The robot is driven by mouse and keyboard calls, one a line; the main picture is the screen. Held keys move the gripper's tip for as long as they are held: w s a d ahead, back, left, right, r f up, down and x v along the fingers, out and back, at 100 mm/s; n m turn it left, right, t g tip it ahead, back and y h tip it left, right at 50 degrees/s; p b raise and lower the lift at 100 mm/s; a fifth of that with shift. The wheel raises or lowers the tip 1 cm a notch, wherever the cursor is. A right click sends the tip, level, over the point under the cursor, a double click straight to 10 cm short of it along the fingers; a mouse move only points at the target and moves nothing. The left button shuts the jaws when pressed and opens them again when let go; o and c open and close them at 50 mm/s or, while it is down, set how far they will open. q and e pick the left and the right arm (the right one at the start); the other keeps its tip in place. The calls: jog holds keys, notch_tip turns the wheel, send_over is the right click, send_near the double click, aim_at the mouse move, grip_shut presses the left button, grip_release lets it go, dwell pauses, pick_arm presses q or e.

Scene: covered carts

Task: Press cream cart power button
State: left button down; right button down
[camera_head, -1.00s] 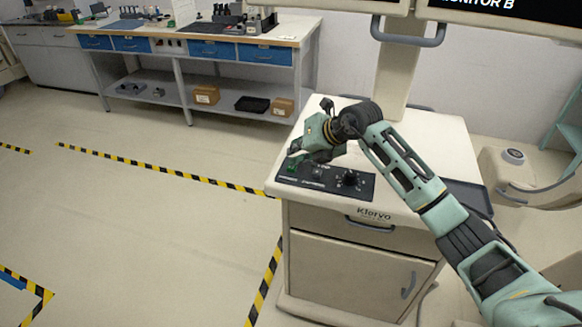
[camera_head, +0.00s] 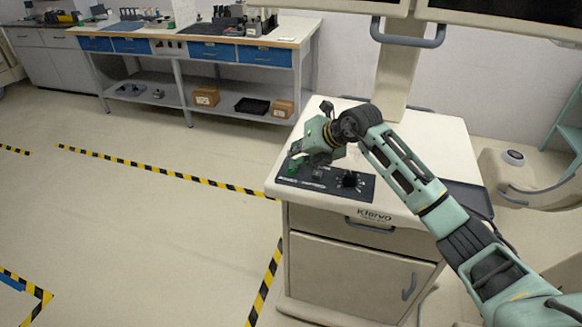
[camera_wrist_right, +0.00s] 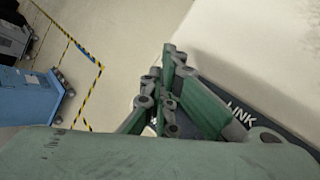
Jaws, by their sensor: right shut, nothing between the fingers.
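The cream cart (camera_head: 352,245) stands right of centre in the head view, its front marked "Klervo". A black control panel (camera_head: 330,186) lies on its top near the front-left corner. My right gripper (camera_head: 303,157) is shut and empty, low over the left part of the panel. It also shows shut in the right wrist view (camera_wrist_right: 168,62), beside the cart's edge. Whether the fingertips touch the green control cannot be told. My left gripper is out of view.
A dark monitor (camera_head: 500,14) hangs on the cart's post above. A workbench (camera_head: 185,45) with blue drawers stands at the back left. Yellow-black tape (camera_head: 165,171) marks the open floor. A blue cabinet (camera_wrist_right: 25,95) shows in the wrist view.

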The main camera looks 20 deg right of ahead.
jog(key=shift+r+p, duration=0.35)
jog(key=shift+r, duration=0.3)
jog(key=shift+r+p, duration=1.95)
jog(key=shift+r, duration=1)
